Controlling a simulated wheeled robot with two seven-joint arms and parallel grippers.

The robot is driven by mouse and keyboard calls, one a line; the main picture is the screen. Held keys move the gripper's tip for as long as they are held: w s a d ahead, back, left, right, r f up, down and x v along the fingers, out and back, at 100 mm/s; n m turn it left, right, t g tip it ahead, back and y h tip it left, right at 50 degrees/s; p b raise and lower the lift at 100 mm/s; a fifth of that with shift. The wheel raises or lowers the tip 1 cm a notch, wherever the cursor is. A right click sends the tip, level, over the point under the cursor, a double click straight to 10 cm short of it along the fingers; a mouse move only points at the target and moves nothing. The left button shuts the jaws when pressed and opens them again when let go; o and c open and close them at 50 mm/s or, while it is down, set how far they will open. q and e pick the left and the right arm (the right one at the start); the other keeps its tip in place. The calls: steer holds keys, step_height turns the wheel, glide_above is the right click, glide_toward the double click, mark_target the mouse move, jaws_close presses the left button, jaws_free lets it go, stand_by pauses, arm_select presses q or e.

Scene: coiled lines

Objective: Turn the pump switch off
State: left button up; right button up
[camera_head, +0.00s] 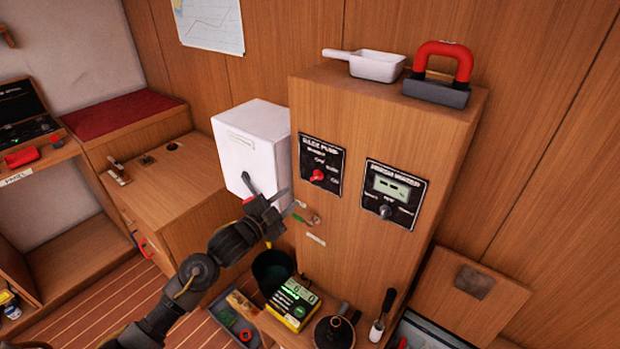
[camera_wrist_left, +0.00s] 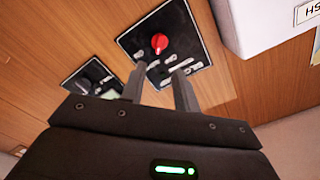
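The pump switch is a red rotary knob (camera_head: 318,175) on a black plate (camera_head: 331,156) labelled as a pump panel, on the front of the tall wooden cabinet. Position labels surround the knob, but I cannot tell which one it points at. The red knob (camera_wrist_left: 159,42) also shows in the left wrist view, beyond the fingertips. My left gripper (camera_head: 274,191) is open and empty, to the lower left of the knob and apart from it. Its two spread fingers (camera_wrist_left: 160,75) show in the left wrist view. My right gripper is not in view.
A second black panel with a display and dark knob (camera_head: 385,211) sits right of the pump panel. A white box (camera_head: 250,145) stands left of the cabinet. A white scoop (camera_head: 376,65) and red-handled block (camera_head: 440,85) lie on top. A green-black box (camera_head: 291,303) and tools crowd below.

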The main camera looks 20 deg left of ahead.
mark_target(314, 178)
arm_select(q)
steer(key=p+x, duration=0.2)
steer(key=x, duration=0.7)
steer(key=shift+w, duration=0.25)
steer(key=shift+w+d+f+p, duration=0.1)
steer(key=shift+w+d+p, duration=0.2)
steer(key=shift+w, duration=0.35)
jaws_close()
